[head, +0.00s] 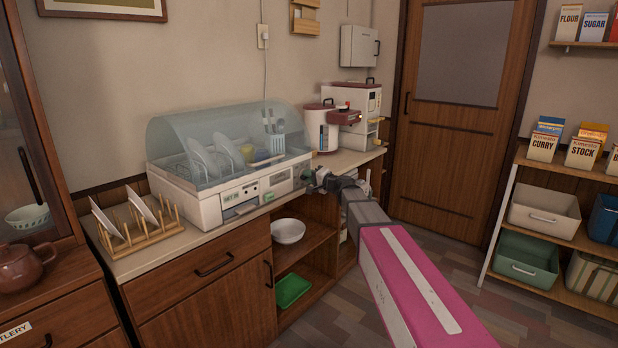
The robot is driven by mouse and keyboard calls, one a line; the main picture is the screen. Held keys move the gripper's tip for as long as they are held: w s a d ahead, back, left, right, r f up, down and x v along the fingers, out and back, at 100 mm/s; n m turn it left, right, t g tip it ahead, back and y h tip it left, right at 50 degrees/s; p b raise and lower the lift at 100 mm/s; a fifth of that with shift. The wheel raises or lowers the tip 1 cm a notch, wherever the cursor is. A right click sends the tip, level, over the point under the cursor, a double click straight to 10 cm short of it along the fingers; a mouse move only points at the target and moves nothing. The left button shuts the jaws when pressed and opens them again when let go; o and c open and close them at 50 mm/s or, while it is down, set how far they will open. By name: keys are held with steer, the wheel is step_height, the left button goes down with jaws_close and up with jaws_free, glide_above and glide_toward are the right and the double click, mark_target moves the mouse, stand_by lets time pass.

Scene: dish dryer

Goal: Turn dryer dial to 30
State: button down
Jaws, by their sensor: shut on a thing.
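The dish dryer (207,206) stands on the counter, a white base under a clear domed lid (186,131), with plates and utensils inside. My gripper (311,184) is at the right end of the dryer's front. The dial is hidden or too small to make out, and the number it points to cannot be read. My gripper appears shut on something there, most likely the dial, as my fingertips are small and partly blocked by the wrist.
A wooden plate rack (137,240) with plates stands left of the dryer. Open shelves below hold a white bowl (288,231) and a green tray (293,290). Floor is clear before the door.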

steer(key=m, duration=1.1)
steer(key=shift+s+f, duration=0.1)
steer(key=shift+f, duration=0.2)
steer(key=shift+m, duration=0.3)
steer(key=c, duration=1.1)
jaws_free()
steer(key=shift+d, duration=0.1)
steer(key=v, duration=1)
steer(key=shift+s+d, duration=0.25)
steer(key=shift+s, duration=0.05)
